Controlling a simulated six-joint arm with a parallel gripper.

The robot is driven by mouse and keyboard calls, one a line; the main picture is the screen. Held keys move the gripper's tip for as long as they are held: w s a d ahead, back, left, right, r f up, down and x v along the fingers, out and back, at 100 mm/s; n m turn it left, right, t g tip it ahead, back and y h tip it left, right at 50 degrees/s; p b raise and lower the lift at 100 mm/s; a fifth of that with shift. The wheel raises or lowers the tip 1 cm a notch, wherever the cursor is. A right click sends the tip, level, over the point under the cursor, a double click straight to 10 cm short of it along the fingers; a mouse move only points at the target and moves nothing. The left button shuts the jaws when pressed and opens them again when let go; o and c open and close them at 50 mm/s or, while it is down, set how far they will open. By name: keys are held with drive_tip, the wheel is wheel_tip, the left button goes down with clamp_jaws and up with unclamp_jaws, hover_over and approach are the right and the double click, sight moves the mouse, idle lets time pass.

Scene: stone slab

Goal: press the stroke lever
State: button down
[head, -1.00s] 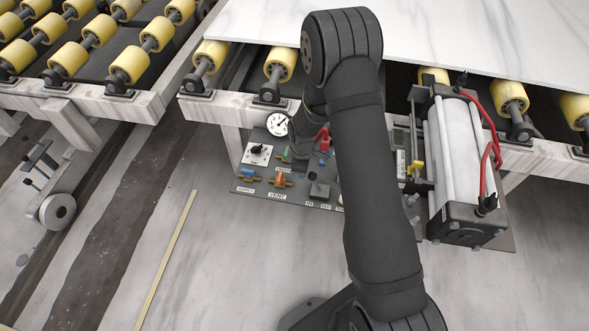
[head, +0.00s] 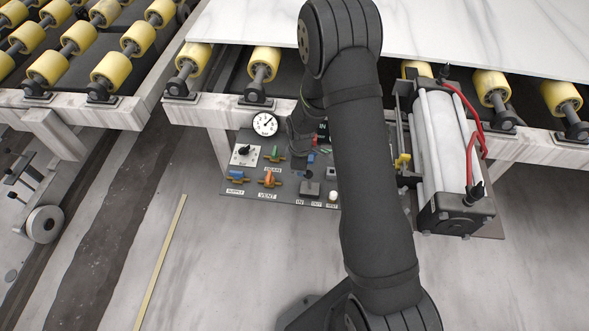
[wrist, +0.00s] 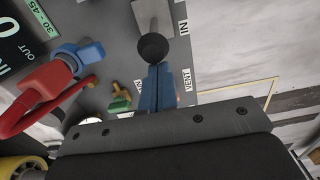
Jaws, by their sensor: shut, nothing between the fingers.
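The stroke lever is a grey block with a short stem and a black ball knob (wrist: 152,47), at the top middle of the wrist view. It also shows on the panel in the head view (head: 310,187), beside small IN and OUT labels. My gripper (wrist: 159,68) has its two blue fingers together, with nothing between them. The fingertips appear right at the knob's near edge; I cannot tell whether they touch it. In the head view the fingers are not clear, as my dark arm covers part of the panel.
The panel carries a gauge (head: 265,124), an orange vent handle (head: 269,179), a blue supply handle (head: 236,175) and a green handle (head: 274,153). A cylinder with red hoses (head: 441,150) stands right. Rollers and a slab lie behind.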

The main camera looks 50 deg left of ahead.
drive_tip(key=w+d, duration=0.3)
drive_tip(key=shift+r, duration=0.25)
drive_tip(key=shift+w+d+f, duration=0.2)
drive_tip(key=shift+w+d, duration=0.55)
drive_tip(key=shift+d, duration=0.15)
drive_tip(key=shift+d+f, duration=0.1)
drive_tip(key=shift+d, duration=0.05)
drive_tip(key=shift+s, duration=0.1)
drive_tip(key=s+a, duration=0.1)
drive_tip(key=s+a+r, duration=0.2)
drive_tip(key=a, duration=0.1)
drive_tip(key=shift+s, duration=0.2)
drive_tip(key=w+d+r, duration=0.4)
drive_tip(key=w+r, duration=0.1)
drive_tip(key=r, duration=0.2)
drive_tip(key=shift+d+r, duration=0.25)
drive_tip(key=shift+d, duration=0.1)
drive_tip(key=shift+s, duration=0.1)
